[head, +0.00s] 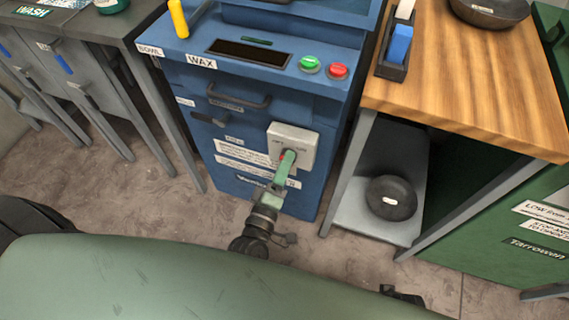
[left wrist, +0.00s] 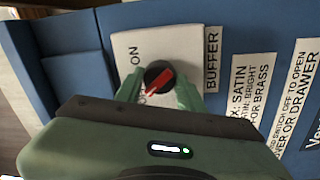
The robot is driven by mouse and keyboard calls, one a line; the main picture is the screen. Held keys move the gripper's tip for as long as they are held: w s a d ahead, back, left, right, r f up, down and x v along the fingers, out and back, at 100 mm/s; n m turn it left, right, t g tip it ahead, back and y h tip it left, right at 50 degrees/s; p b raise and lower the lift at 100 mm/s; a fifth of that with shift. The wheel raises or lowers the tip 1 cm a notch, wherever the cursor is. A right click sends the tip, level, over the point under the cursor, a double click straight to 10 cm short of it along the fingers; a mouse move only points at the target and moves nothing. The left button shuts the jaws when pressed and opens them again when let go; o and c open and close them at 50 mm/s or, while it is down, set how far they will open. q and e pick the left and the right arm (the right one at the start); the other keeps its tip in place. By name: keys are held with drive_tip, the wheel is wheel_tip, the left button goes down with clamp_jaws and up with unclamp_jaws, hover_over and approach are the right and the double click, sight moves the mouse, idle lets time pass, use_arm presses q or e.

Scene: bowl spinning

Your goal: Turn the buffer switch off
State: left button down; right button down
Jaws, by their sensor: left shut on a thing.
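The buffer switch is a rotary knob (left wrist: 158,77), black with a red pointer, on a pale square plate (left wrist: 205,50) marked ON and, partly hidden, OFF. In the head view the plate (head: 301,139) is on the front of the blue cabinet (head: 330,105). The red pointer lies slanted, with its lower-left end beside the partly covered OFF mark in the left wrist view. My left gripper (head: 286,160) reaches up to the plate. Its two green fingers (left wrist: 159,91) stand on both sides of the knob, shut on it. My right gripper is not in view.
The cabinet has a drawer handle (head: 238,99), a small lever (head: 208,120), a green button (head: 310,64) and a red button (head: 339,71). A wooden-topped bench (head: 480,90) stands close on the right, with a dark round bowl (head: 391,198) on its lower shelf.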

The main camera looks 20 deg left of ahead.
use_arm(q)
drive_tip(key=shift+n, duration=0.6)
drive_tip(key=c, duration=0.9)
unclamp_jaws()
drive_tip(key=s, duration=0.7)
drive_tip(key=shift+s+a+f, duration=0.1)
drive_tip(key=shift+s+f, duration=0.2)
drive_tip(key=shift+s, duration=0.1)
